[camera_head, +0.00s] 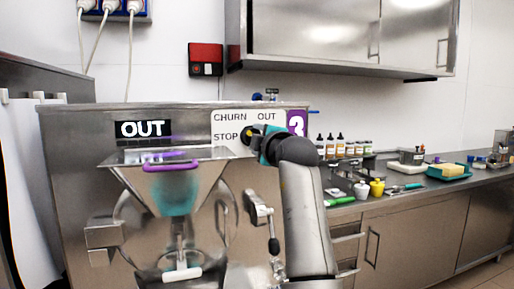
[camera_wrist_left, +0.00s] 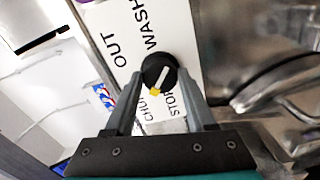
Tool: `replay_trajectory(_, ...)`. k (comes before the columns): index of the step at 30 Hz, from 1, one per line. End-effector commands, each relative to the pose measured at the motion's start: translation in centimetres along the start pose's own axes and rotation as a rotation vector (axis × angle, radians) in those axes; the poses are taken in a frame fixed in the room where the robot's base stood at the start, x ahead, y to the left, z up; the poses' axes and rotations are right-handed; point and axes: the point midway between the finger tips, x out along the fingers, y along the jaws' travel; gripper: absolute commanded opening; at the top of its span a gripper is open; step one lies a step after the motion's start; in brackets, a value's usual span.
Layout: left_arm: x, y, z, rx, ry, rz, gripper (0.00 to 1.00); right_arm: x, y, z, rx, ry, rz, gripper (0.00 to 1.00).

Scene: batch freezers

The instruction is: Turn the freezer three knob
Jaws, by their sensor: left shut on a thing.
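The knob of freezer three is round and black with a white line and a yellow mark, and shows in the left wrist view (camera_wrist_left: 160,70). It sits on a white label plate (camera_head: 228,117) with CHURN, OUT, STOP and WASH. The yellow mark lies on the CHURN and STOP side. My left gripper (camera_wrist_left: 160,84) is shut on the knob, one finger on each side. In the head view my left gripper (camera_head: 254,136) covers most of the knob. The freezer's display (camera_head: 143,129) reads OUT. A purple 3 sign (camera_head: 297,123) is beside the plate. My right gripper is not in view.
A steel hopper with a purple handle (camera_head: 172,166) is on the freezer front, left of my arm. A lever (camera_head: 259,208) sits close beside my forearm. A counter (camera_head: 400,195) with bottles, a teal tray (camera_head: 447,173) and small items runs right. A cabinet (camera_head: 340,40) hangs above.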

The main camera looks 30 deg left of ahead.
Motion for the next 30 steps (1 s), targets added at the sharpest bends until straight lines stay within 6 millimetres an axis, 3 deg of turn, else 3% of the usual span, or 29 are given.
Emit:
replay_trajectory(12,0.0,0.1,-0.1,-0.391,0.002,0.002,0.00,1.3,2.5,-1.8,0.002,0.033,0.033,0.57)
replay_trajectory(30,0.0,0.2,-0.2,-0.730,0.002,0.002,0.00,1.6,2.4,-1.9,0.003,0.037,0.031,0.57)
